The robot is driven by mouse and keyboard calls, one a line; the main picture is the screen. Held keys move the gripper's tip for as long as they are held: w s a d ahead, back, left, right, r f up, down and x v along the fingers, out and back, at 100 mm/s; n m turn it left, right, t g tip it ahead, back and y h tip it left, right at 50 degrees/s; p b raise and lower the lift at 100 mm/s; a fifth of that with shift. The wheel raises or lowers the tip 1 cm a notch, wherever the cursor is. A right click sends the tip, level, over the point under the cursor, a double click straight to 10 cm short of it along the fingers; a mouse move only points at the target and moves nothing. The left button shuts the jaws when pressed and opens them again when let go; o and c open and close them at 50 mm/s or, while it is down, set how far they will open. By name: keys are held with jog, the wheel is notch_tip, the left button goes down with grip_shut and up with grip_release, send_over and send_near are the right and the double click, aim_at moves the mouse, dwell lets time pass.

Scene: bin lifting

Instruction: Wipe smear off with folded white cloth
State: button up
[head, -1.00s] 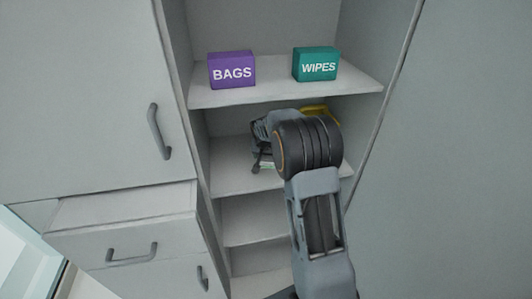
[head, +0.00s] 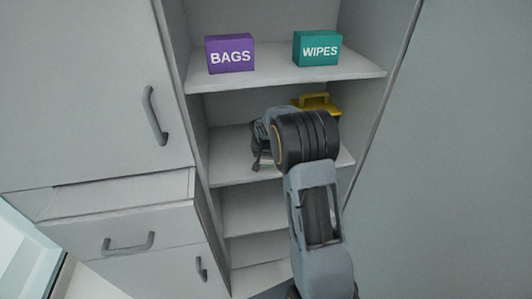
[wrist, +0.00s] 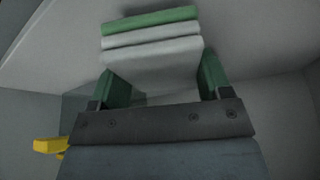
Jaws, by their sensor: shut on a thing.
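The folded white cloth (wrist: 150,55) has one green layer and sits between the two green fingers of my gripper (wrist: 160,78) in the wrist view. My gripper is shut on it. In the head view my gripper (head: 262,152) reaches into the middle shelf bay of the cabinet, partly behind my own wrist. The cloth is hidden there. I cannot make out any smear in either view.
A yellow handled thing (head: 317,101) stands at the right of the same bay, close behind my wrist. A purple BAGS box (head: 230,54) and a teal WIPES box (head: 317,49) stand on the shelf above. A drawer (head: 125,232) is at lower left.

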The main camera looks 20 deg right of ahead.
jog(key=shift+f+b, duration=0.9)
jog(key=shift+f, duration=0.05)
jog(key=shift+d, duration=0.1)
dwell(0.4)
